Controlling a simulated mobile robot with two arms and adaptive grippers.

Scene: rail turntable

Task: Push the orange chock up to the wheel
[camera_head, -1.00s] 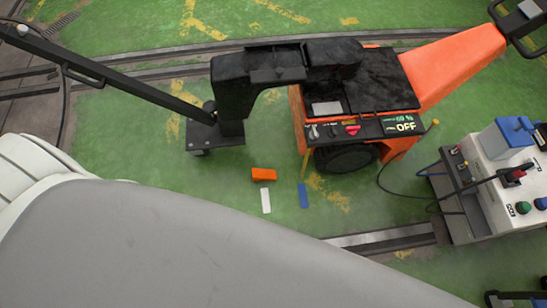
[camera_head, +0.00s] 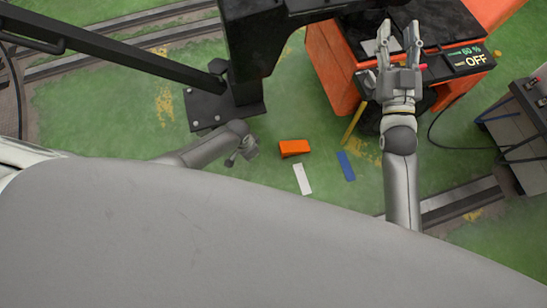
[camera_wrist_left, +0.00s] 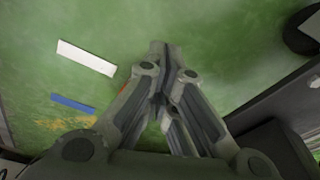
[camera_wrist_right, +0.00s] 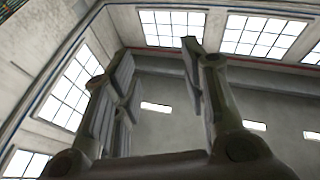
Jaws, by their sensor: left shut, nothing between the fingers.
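The orange chock (camera_head: 294,148) lies on the green floor in the head view, apart from the wheel. The black wheel (camera_head: 368,120) is under the orange machine (camera_head: 335,75), up and right of the chock, and my right arm partly hides it. My left gripper (camera_head: 240,154) is low, left of the chock, with a gap between them in the picture. In the left wrist view its fingers (camera_wrist_left: 160,50) are shut and empty; a sliver of orange shows behind one finger. My right gripper (camera_head: 402,38) is open and empty, raised in front of the machine's panel.
A white strip (camera_head: 302,179) and a blue strip (camera_head: 346,166) lie on the floor near the chock. A black post with a base plate (camera_head: 226,113) stands behind my left gripper. A grey box with cables (camera_head: 515,120) is at the right.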

